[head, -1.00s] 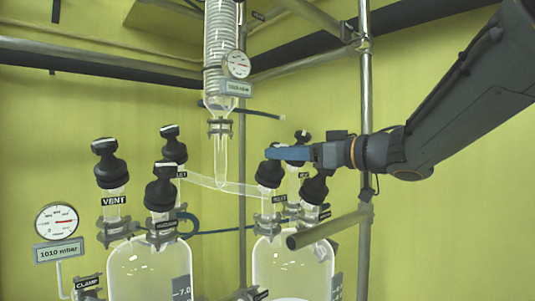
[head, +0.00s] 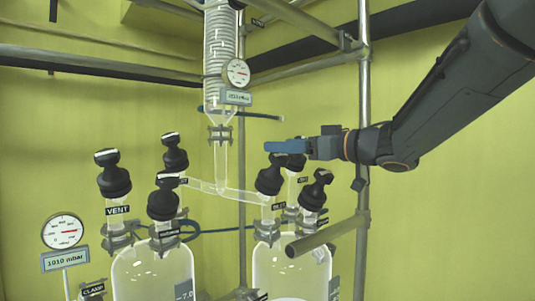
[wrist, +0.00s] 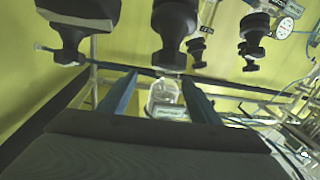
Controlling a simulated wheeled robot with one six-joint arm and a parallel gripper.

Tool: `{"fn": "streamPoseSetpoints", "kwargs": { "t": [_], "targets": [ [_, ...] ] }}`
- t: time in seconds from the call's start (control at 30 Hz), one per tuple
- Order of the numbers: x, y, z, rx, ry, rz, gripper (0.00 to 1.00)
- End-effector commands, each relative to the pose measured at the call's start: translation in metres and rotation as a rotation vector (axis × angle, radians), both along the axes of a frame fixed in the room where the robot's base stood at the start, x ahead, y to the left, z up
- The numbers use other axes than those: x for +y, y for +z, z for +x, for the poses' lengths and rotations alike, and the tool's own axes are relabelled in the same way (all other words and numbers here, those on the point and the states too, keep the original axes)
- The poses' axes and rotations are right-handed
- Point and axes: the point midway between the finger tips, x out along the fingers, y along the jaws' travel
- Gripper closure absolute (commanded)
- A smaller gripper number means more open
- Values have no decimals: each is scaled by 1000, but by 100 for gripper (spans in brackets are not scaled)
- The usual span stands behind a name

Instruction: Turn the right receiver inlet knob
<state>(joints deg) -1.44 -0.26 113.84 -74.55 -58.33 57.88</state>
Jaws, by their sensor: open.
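The right receiver (head: 285,268) is a glass vessel with several black knobs on its necks. Its inlet knob (head: 269,181) is the front left one, above a small tag that reads as inlet. My gripper (head: 274,147) has blue fingers and is open, just above this knob's handle in the head view. A gap between them is hard to judge. In the wrist view my open fingers (wrist: 158,77) point toward a black knob (wrist: 172,58), likely the same one. It shows just past the fingertips, nearer the right finger. Nothing is seen held.
Two other knobs, one behind (head: 297,163) and one to the right (head: 317,190), stand close by. A metal rail (head: 325,232) crosses in front of the receiver, and an upright pole (head: 363,120) stands behind. The left vessel (head: 150,272) has its own knobs.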

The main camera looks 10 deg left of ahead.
Motion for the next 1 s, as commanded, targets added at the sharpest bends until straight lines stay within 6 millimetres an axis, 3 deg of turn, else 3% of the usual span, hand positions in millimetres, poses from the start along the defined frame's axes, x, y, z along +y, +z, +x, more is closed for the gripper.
{"fn": "streamPoseSetpoints", "kwargs": {
  "t": [0.6, 1.0],
  "targets": [
    [4, 34, 21, 1, 0, 1, 43],
    [4, 37, 25, 0, 0, 0, 43]
  ]
}}
